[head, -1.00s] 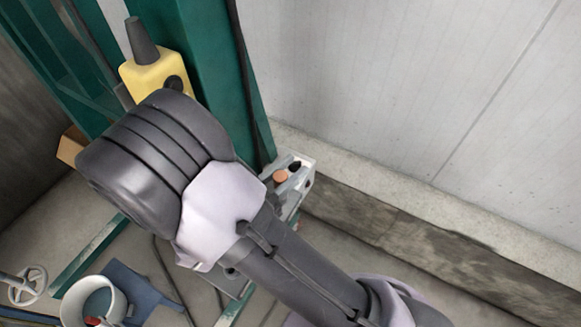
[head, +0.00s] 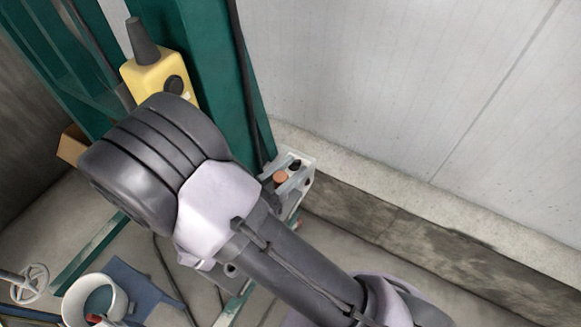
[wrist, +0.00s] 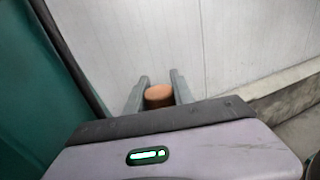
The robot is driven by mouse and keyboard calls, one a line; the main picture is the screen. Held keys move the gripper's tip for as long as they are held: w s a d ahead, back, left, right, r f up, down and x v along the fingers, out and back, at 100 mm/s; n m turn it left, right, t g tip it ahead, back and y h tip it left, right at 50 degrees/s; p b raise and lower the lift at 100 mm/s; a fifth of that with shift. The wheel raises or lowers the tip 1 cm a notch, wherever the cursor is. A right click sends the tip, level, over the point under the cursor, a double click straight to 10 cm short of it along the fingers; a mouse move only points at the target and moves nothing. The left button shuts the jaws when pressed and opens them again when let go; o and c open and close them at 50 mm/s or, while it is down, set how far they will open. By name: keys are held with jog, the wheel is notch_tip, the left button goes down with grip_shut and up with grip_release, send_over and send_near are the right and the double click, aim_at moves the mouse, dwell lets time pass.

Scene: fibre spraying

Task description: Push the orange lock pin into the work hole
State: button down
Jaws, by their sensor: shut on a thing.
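In the wrist view my gripper (wrist: 160,88) is shut on the orange lock pin (wrist: 159,96), whose rounded brownish-orange top shows between the two grey fingers. In the head view an orange round top (head: 280,177) shows at a pale grey bracket (head: 306,174) at the foot of the green column; it looks like the same pin. A dark round spot (head: 295,164) lies just beside it and may be a hole. How deep the pin sits, and the work hole itself, I cannot tell.
A green column (head: 222,90) stands behind my arm with a yellow box (head: 155,75) on it. A pale wall (head: 400,80) and a concrete ledge (head: 440,205) lie to the right. A white bucket (head: 72,312) and a handwheel (head: 30,284) are at lower left.

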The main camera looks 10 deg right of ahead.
jog(key=shift+f+b, duration=0.35)
jog(key=shift+f, duration=0.4)
jog(key=c, duration=1)
grip_release()
jog(key=p+v, duration=0.4)
jog(key=v, duration=1.3)
jog(key=shift+s+a, duration=0.15)
jog(key=shift+s, duration=0.05)
jog(key=shift+a, duration=0.1)
